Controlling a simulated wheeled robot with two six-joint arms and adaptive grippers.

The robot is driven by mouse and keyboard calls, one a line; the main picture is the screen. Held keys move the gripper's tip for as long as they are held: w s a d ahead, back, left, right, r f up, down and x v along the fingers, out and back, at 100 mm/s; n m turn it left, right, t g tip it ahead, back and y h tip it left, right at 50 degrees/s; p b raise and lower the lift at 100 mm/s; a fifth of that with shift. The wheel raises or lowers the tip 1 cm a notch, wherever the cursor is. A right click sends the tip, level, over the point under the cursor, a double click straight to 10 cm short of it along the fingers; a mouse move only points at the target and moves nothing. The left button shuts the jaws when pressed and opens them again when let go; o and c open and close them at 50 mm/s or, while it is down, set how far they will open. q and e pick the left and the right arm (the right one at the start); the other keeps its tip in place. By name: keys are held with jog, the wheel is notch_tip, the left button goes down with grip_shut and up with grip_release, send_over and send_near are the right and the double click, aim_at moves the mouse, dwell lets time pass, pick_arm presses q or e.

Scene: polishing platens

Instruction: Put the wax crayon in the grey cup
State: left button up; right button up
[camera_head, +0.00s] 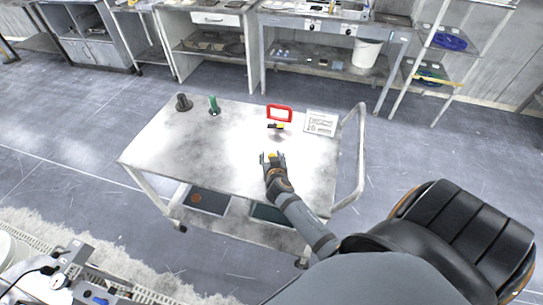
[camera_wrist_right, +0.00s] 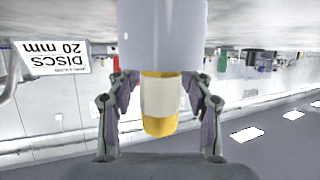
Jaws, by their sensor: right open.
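The wax crayon (camera_wrist_right: 160,100), yellow with a cream band, shows between my right gripper's fingers in the wrist view, which is upside down. A wide pale lavender-grey cylinder (camera_wrist_right: 162,35) adjoins it at the top of that view; whether it is a separate holder I cannot tell. My right gripper (camera_head: 272,157) is open, low over the front right of the table, with a finger on each side of the crayon; contact does not show. The dark grey cup (camera_head: 183,103) stands upright at the table's far left. My left gripper is out of view.
A green upright object (camera_head: 214,106) stands right of the cup. A red frame (camera_head: 279,113), a small yellow-and-black item (camera_head: 276,127) and a white sign (camera_head: 320,123) are beyond my gripper. The left and middle of the table (camera_head: 190,150) are clear.

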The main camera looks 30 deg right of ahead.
jog(key=p+v, duration=0.2)
jog(key=v, duration=1)
